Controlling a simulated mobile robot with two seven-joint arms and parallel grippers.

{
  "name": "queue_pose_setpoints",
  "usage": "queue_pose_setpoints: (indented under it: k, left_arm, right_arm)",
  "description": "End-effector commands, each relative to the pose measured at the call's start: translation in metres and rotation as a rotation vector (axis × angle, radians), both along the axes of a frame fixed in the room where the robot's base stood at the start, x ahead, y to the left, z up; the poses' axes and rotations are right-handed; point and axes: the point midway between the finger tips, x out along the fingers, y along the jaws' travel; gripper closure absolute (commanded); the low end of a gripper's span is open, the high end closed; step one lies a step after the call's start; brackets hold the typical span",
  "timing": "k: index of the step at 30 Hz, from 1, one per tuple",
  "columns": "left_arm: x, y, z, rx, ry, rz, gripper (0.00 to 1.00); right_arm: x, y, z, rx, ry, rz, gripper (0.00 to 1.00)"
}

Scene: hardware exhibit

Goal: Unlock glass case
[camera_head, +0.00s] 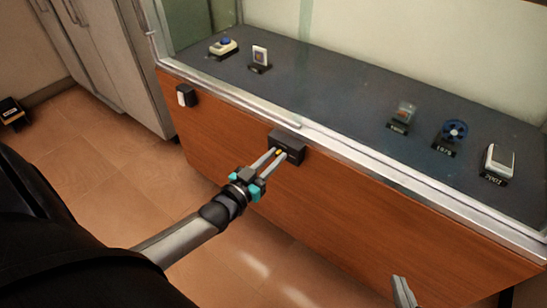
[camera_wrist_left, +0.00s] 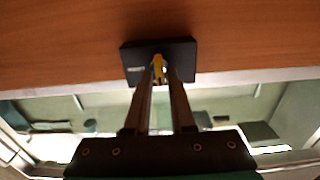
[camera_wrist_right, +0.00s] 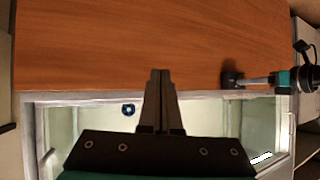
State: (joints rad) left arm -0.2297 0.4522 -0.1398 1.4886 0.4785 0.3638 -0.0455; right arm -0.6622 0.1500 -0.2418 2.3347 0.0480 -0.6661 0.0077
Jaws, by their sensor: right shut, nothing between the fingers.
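The glass case (camera_head: 350,130) has a wooden front panel (camera_head: 330,215) with a dark lock box (camera_head: 288,140) just under its metal rim. The lock box also shows in the left wrist view (camera_wrist_left: 190,52). My left gripper (camera_head: 277,155) reaches to the lock box, its fingers closed around a small yellow key (camera_wrist_left: 158,68) at the box's face. How deep the key sits in the box is hidden. My right gripper (camera_wrist_right: 160,75) is shut and empty in front of the wooden panel; part of it shows at the bottom of the head view (camera_head: 403,292).
Small exhibits stand inside the case, such as a blue wheel (camera_head: 454,131), a white device (camera_head: 498,160) and a card (camera_head: 260,56). A small white-and-black box (camera_head: 186,95) is on the panel's left.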

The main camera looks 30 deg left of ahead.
Motion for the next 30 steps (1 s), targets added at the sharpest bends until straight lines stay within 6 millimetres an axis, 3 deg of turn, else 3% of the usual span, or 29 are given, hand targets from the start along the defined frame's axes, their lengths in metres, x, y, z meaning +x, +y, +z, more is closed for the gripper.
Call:
queue_pose_setpoints:
  k: [6, 23, 30]
  left_arm:
    - [0.000, 0.000, 0.000, 0.000, 0.000, 0.000, 1.00]
    - [0.000, 0.000, 0.000, 0.010, -0.001, 0.000, 1.00]
    - [0.000, -0.001, 0.001, 0.079, -0.005, 0.001, 1.00]
  right_arm:
    - [0.000, 0.000, 0.000, 0.000, 0.001, 0.000, 1.00]
    - [-0.001, -0.001, 0.000, -0.004, 0.008, 0.000, 1.00]
    - [-0.004, -0.014, 0.001, -0.056, 0.093, -0.015, 1.00]
